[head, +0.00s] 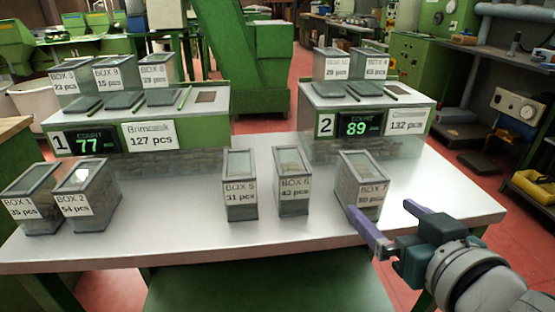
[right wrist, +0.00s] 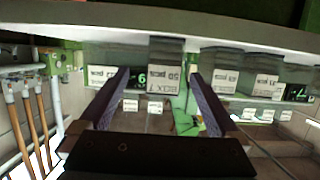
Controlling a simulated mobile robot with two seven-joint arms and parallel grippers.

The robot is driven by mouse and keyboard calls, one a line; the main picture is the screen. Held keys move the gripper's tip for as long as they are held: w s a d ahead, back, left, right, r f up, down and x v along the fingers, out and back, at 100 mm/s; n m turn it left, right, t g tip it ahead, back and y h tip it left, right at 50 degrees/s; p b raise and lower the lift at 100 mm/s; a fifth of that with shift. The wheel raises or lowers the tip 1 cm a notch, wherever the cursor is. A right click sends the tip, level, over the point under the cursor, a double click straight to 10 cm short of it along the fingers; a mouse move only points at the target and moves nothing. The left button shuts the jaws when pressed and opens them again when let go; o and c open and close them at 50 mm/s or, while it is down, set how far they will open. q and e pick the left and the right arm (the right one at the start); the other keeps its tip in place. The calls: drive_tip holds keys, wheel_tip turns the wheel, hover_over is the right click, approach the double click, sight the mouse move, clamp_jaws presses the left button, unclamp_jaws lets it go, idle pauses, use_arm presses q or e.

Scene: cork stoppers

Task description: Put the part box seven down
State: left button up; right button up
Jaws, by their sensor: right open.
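Part box seven (head: 362,182), a small clear-sided bin labelled BOX 7, stands upright at the right of the front row on the grey table. My right gripper (head: 380,207) is open at the table's front edge. Its purple fingertips show to the left and right of the box's lower part. In the right wrist view, which looks upside down, the box (right wrist: 165,58) appears between the open fingers (right wrist: 160,76). I see no grip on it. My left gripper is not in view.
Box six (head: 294,185) and box five (head: 239,188) stand to the left, with a gap before box seven. Boxes one and two (head: 88,200) are at the far left. Counting station 2 (head: 400,140) stands behind box seven; station 1 (head: 195,135) is back left. Bare table (head: 440,190) lies to the right.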

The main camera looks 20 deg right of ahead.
sight(375, 201)
drive_tip(key=x, duration=0.4)
drive_tip(key=shift+r, duration=0.2)
drive_tip(key=x, duration=0.1)
drive_tip(key=b+x, duration=0.1)
drive_tip(key=x, duration=0.1)
drive_tip(key=a+b+x, duration=0.1)
drive_tip(key=shift+w+d+f, duration=0.1)
drive_tip(key=shift+w+f, duration=0.05)
drive_tip(key=shift+w, duration=0.1)
drive_tip(key=shift+w+d, duration=0.15)
drive_tip(key=shift+w, duration=0.2)
drive_tip(key=c, duration=0.9)
clamp_jaws()
